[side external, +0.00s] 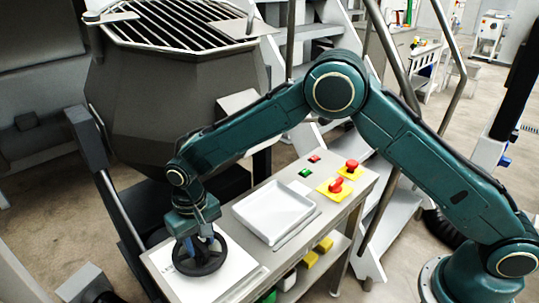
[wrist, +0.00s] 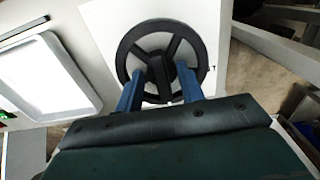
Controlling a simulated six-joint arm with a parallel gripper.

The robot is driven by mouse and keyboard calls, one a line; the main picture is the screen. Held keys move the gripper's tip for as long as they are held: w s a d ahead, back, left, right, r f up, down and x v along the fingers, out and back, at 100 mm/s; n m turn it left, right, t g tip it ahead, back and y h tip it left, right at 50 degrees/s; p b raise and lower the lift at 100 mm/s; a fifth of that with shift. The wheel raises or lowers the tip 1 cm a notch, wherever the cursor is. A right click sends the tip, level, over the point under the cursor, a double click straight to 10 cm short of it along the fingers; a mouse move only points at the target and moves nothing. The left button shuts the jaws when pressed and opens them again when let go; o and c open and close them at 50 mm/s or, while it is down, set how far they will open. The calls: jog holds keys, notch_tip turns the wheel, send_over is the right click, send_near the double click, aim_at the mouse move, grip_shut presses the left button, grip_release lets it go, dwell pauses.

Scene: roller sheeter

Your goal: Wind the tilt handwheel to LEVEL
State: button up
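The tilt handwheel (side external: 204,270) is a black spoked wheel lying flat over a white plate (side external: 232,266) at the near left end of the steel bench. In the wrist view, its round rim (wrist: 161,23), spokes and dark central hub show. My gripper (side external: 194,243) points down onto the wheel from above. Its two blue fingers (wrist: 161,78) are spread apart, one on each side of the hub, within the rim. Whether the fingertips touch the hub or spokes cannot be told. A small dark mark (wrist: 214,68) shows on the plate beside the rim; no LEVEL lettering is readable.
A white tray (side external: 270,238) lies on the bench, with red emergency buttons (side external: 352,165), (side external: 337,185) and a green button (side external: 305,172) beyond it. A large dark grated hopper (side external: 150,110) stands behind. Yellow items (side external: 323,245) sit on the lower shelf.

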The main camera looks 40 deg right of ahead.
jog(key=shift+f, duration=0.1)
grip_shut()
jog(key=shift+n, duration=0.5)
jog(key=n, duration=0.3)
jog(key=shift+d, duration=0.2)
jog(key=n, duration=0.4)
jog(key=shift+w+d, duration=0.15)
jog(key=n, duration=0.3)
jog(key=shift+w+d+n, duration=0.1)
jog(key=shift+w+n, duration=0.05)
jog(key=shift+n, duration=0.15)
jog(key=shift+w+n, duration=0.15)
jog(key=shift+n, duration=1.55)
